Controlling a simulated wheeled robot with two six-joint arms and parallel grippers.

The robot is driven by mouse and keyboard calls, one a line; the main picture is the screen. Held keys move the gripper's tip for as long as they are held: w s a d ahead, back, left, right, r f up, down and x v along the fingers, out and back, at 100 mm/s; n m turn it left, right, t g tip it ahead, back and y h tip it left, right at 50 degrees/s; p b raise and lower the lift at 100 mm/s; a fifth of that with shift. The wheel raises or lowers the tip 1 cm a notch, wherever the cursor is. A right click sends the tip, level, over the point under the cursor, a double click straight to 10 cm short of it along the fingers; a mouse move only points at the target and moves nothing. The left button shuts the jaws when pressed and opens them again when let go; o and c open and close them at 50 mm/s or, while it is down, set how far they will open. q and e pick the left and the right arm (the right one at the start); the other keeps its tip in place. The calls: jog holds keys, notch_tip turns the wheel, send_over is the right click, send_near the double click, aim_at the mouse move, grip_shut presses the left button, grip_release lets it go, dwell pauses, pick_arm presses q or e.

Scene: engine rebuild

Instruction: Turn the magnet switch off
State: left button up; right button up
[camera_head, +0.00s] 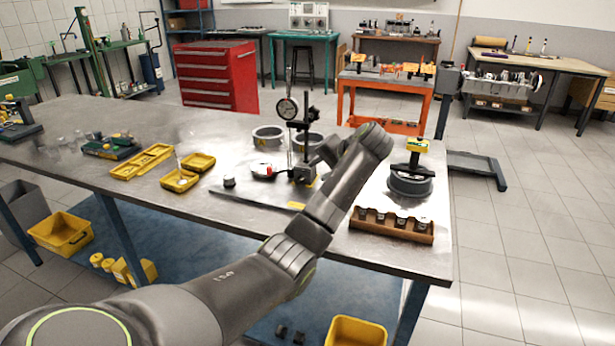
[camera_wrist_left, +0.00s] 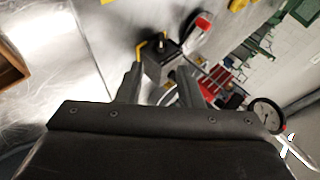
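The dial gauge stand has a dark block-shaped magnet base (camera_head: 303,171) on a flat metal plate; the base also shows in the wrist view (camera_wrist_left: 160,60). A dark post rises from it, and the round dial gauge (camera_head: 287,108) hangs on the stand. The gauge also shows at the right of the wrist view (camera_wrist_left: 266,113). My left gripper (camera_wrist_left: 157,74) is open, its two fingers apart with the base seen between and beyond their tips. I cannot make out the switch or its setting. My right gripper is not in view.
Metal rings (camera_head: 268,136) stand behind the base. A pale round part with a red piece (camera_head: 264,170) lies left of it. A wooden rack (camera_head: 391,228) of small parts and a dark ring (camera_head: 410,183) are to the right. Yellow trays (camera_head: 143,162) lie left.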

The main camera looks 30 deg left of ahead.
aim_at(305, 178)
pick_arm(q)
jog(key=x, duration=0.7)
jog(key=shift+a+f, duration=0.2)
jog(key=shift+a, duration=0.05)
jog(key=shift+c, duration=0.2)
grip_shut()
